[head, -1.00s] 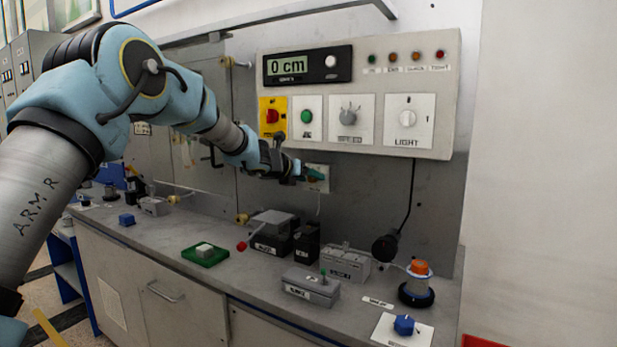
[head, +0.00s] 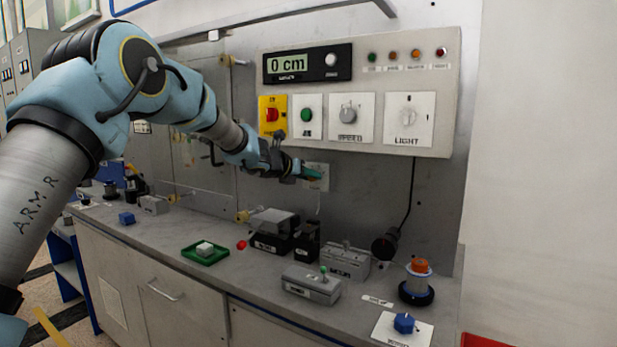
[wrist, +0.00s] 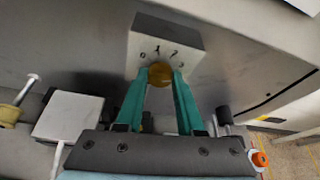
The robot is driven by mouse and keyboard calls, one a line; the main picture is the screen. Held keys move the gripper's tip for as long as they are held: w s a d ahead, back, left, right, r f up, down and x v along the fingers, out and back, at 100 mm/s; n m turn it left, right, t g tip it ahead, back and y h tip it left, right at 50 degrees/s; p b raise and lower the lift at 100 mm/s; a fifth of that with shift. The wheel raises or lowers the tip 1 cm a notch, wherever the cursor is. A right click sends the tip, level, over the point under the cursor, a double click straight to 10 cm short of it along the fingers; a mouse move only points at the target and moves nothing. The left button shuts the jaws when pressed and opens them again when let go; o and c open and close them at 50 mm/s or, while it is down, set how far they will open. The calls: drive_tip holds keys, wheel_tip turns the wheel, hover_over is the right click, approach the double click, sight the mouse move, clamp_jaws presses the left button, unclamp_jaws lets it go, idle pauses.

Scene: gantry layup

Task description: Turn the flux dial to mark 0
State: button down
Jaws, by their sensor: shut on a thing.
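The flux dial shows in the wrist view as a round yellow-brown knob (wrist: 160,73) on a pale box (wrist: 165,42) with the marks 0, 1, 2 and 3 in an arc around it. Mark 0 is at the left of the arc. My gripper (wrist: 161,76) has its two green fingers shut on the knob, one on each side. I cannot make out a pointer, so the knob's setting is unclear. In the head view my gripper (head: 318,173) is at a small pale plate (head: 317,185) on the back wall, and its fingers hide the knob.
A control panel (head: 450,70) with a display reading 0 cm, switches and knobs hangs above my gripper. The bench below holds a green tray (head: 205,256), grey boxes, an orange-topped spool (head: 417,285) and a blue knob (head: 404,323).

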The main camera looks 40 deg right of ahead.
drive_tip(key=n+g+h+b, duration=0.1)
drive_tip(key=n, duration=0.2)
drive_tip(key=f+n+g+h, duration=0.1)
drive_tip(key=n+g, duration=0.1)
drive_tip(key=n, duration=0.2)
drive_tip(key=n+g+h+b, duration=0.1)
drive_tip(key=n+h, duration=0.1)
drive_tip(key=n, duration=0.2)
drive_tip(key=shift+w+a+f+g+b, duration=0.1)
drive_tip(key=shift+w+f+g+b, duration=0.05)
drive_tip(key=shift+w+g+b, duration=0.2)
drive_tip(key=n+h+b, duration=0.1)
drive_tip(key=n+b, duration=0.2)
drive_tip(key=n+h+b, duration=0.1)
drive_tip(key=n+b, duration=0.2)
drive_tip(key=shift+f, duration=0.2)
drive_tip(key=n+b, duration=0.1)
drive_tip(key=n, duration=0.1)
drive_tip(key=n+t+h+b, duration=0.1)
drive_tip(key=n+b, duration=0.1)
drive_tip(key=shift+s+t+h, duration=0.15)
drive_tip(key=shift+t+h, duration=0.1)
drive_tip(key=shift+h, duration=0.05)
drive_tip(key=shift+n+t+h+b, duration=0.3)
drive_tip(key=shift+n+t+b, duration=0.5)
drive_tip(key=shift+n, duration=0.9)
drive_tip(key=shift+n+b, duration=0.3)
